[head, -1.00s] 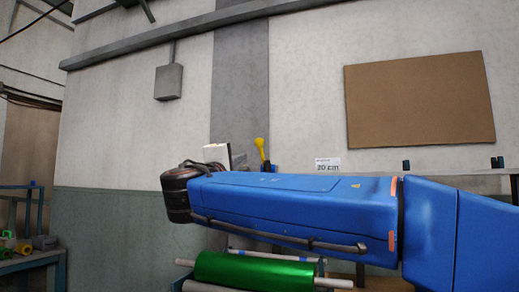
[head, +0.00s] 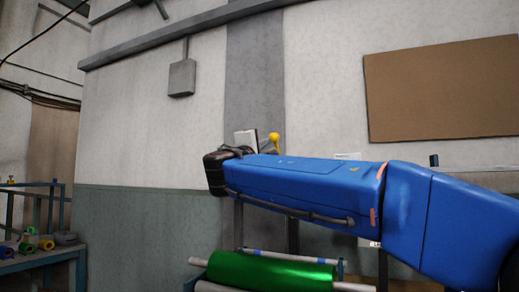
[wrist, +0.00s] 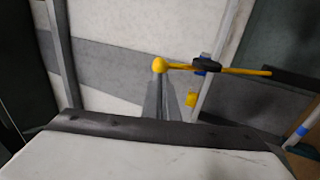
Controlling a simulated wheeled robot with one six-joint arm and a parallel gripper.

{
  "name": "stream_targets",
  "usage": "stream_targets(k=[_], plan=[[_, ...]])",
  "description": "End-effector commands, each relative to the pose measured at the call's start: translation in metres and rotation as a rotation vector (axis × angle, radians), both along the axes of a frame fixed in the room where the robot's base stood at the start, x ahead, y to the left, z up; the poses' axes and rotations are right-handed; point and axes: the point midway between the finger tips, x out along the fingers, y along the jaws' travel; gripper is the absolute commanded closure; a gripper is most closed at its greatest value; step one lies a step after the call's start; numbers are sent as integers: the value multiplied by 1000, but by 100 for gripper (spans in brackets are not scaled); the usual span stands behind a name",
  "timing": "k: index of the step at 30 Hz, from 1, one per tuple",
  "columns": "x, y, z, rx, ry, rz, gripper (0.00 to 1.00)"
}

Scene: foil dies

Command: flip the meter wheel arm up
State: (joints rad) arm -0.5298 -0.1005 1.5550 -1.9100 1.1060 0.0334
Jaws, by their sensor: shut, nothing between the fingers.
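The meter wheel arm shows in the wrist view as a thin yellow rod (wrist: 240,71) with a round yellow knob at its left end and a dark hub partway along. In the head view its yellow knob (head: 274,138) shows just above my blue arm; the rest is mostly hidden. My gripper (wrist: 160,77) shows in the wrist view as grey fingers, shut and empty, their tips at or just below the knob. I cannot tell whether they touch it. In the head view the fingers are not clearly visible.
A green foil roll (head: 272,271) lies on a frame below my arm. A bench (head: 35,262) with coloured rolls stands at the left. A brown board (head: 442,92) and a grey box (head: 181,78) are on the wall.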

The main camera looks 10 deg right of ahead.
Motion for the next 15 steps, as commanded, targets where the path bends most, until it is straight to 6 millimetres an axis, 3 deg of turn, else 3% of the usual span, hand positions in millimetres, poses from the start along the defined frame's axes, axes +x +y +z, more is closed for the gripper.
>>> stream_targets(k=[9, 15], plan=[[35, -23, 15, 0, 0, -1, 100], [43, -29, 19, -1, 1, 0, 100]])
